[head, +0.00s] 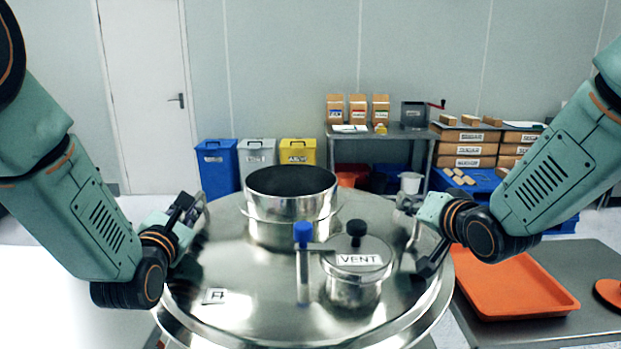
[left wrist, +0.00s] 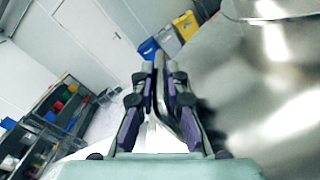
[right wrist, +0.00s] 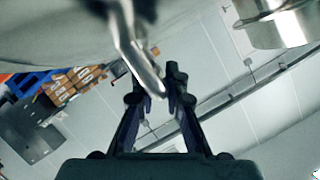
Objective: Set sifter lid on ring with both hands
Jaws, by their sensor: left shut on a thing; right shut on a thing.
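The sifter lid (head: 250,285) is a wide, shiny steel dome in the middle of the head view. It carries an open dark-mouthed collar (head: 290,215) and a small pot labelled VENT (head: 358,260). My left gripper (head: 193,207) is shut on a handle at the lid's left side; its closed fingers show in the left wrist view (left wrist: 160,75). My right gripper (head: 411,203) is shut on the steel handle (right wrist: 138,60) at the right side. The ring is mostly hidden beneath the lid; I cannot tell whether they touch.
An orange tray (head: 510,290) lies on a grey table at the right. Blue, grey and yellow bins (head: 299,152) stand behind at the left. A bench (head: 385,133) with boxes and a stack of labelled cartons (head: 470,150) stand at the back. A white surface (head: 60,300) is at lower left.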

